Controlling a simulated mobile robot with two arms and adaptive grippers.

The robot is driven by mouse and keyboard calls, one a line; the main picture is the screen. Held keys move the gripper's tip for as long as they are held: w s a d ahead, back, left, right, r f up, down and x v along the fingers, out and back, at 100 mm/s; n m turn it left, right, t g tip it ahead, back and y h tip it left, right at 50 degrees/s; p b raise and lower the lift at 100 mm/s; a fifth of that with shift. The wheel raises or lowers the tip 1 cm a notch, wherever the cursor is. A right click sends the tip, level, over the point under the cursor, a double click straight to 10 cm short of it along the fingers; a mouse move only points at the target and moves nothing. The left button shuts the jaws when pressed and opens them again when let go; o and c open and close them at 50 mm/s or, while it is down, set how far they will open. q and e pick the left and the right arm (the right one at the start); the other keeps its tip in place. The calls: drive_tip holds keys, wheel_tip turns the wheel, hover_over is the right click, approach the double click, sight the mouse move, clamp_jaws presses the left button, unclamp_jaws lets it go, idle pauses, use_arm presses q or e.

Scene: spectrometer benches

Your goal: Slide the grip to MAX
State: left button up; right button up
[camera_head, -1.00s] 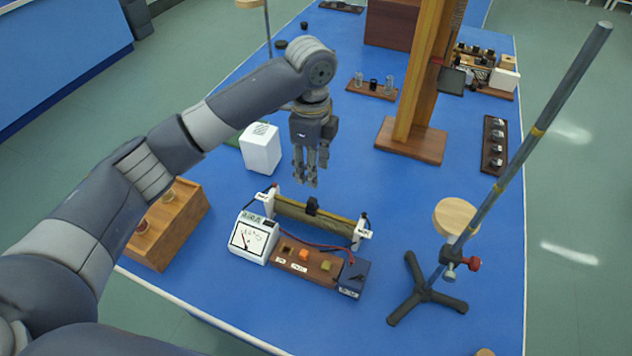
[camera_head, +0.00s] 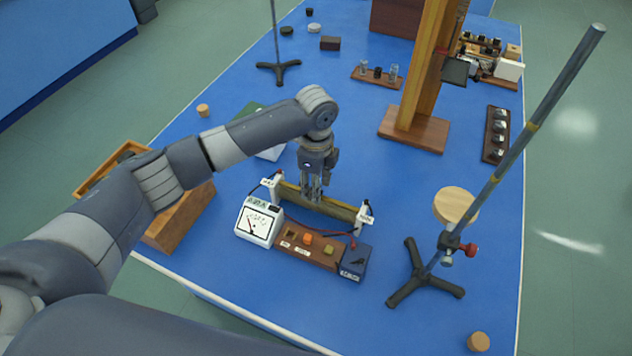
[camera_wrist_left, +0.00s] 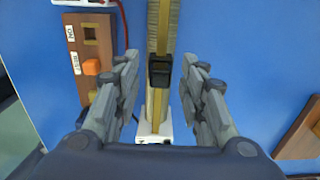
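The slide rheostat lies across the bench as a long coil bar (camera_head: 338,208) between two white end posts, left (camera_head: 274,187) and right (camera_head: 364,214). Both posts carry small labels too small to read. The black grip (camera_wrist_left: 159,70) sits on the bar's brass rail in the left wrist view; in the head view my gripper largely hides it. My left gripper (camera_head: 314,198) points down over the bar, left of its middle. In the left wrist view its fingers (camera_wrist_left: 160,88) are apart, one on each side of the bar and grip, with no visible contact. My right gripper is not seen.
In front are a white meter (camera_head: 259,221), a wooden board with an orange knob (camera_head: 308,239), a blue box (camera_head: 355,261) and a red wire. A tripod stand (camera_head: 424,276) rises at right, a wooden box (camera_head: 180,220) at left.

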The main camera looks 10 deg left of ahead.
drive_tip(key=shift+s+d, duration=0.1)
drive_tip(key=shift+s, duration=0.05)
use_arm(q)
clamp_jaws()
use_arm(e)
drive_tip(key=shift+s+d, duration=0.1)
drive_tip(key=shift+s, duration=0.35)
use_arm(q)
drive_tip(key=a, duration=0.3)
drive_tip(key=w+a+p, duration=0.1)
drive_tip(key=a, duration=0.1)
drive_tip(key=a+p, duration=0.1)
drive_tip(key=a, duration=0.2)
drive_tip(key=shift+w+a, duration=0.35)
drive_tip(key=shift+w, duration=0.05)
drive_tip(key=shift+a, duration=0.1)
drive_tip(key=shift+r, duration=0.1)
drive_tip(key=shift+c, duration=0.3)
unclamp_jaws()
drive_tip(key=shift+o, duration=0.3)
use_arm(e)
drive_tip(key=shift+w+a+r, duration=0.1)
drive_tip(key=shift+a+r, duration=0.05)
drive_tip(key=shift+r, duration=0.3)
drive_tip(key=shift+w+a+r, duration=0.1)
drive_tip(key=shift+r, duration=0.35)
